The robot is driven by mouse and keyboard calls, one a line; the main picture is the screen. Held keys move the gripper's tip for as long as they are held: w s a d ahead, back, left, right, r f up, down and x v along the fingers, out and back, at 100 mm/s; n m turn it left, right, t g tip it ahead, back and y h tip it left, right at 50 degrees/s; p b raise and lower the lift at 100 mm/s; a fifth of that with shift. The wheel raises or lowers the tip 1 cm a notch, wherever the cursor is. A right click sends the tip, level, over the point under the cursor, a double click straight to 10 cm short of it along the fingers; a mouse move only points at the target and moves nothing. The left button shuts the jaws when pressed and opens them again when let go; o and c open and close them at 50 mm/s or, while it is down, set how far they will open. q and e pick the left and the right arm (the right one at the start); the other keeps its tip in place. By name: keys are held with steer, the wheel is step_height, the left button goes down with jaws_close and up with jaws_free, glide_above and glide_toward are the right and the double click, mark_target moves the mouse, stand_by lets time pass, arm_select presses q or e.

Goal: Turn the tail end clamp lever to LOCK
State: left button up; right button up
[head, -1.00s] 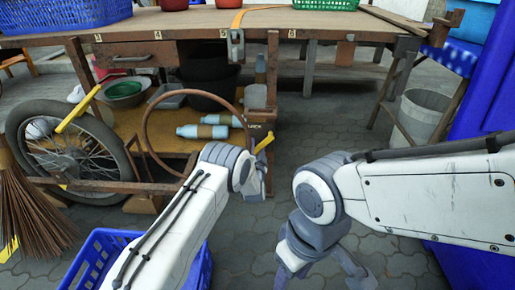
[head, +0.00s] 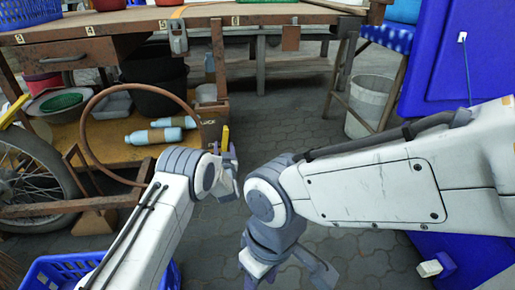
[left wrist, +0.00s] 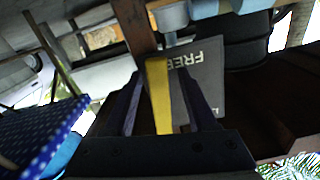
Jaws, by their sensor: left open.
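The yellow tail end clamp lever (head: 225,138) stands nearly upright in the head view, at the right end of the cart's lower frame. In the left wrist view the lever (left wrist: 159,95) lies between the two dark fingers of my left gripper (left wrist: 160,76). These fingers are open, with a gap visible beside the lever. My right gripper (head: 284,272) hangs with spread fingers, empty, over the paving.
The wooden bench (head: 120,32) stands above, with a metal clamp (head: 178,38) on its edge. A second yellow lever (head: 13,110) and a spoked wheel (head: 25,180) are at left. A blue crate (head: 60,270) is at front left. A bucket (head: 368,105) stands right; paving between is clear.

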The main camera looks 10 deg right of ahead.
arm_select(q)
steer(key=s+p, duration=0.2)
steer(key=shift+s+r+p, duration=0.2)
steer(key=shift+r+p, duration=0.05)
steer(key=shift+p, duration=0.15)
steer(key=s+p, duration=0.5)
steer(key=s, duration=0.3)
steer(key=s+d+r+m+g+h+p, duration=0.1)
steer(key=s+d+r+g+h+p, duration=0.3)
steer(key=d+r, duration=0.45)
steer(key=s+r+m+g+p, duration=0.1)
steer(key=s+r+g+p, duration=0.3)
steer(key=s+r, duration=0.7)
steer(key=shift+s+d+r+m+g, duration=0.2)
steer(key=shift+s+r+m+g, duration=0.15)
steer(key=shift+g, duration=0.85)
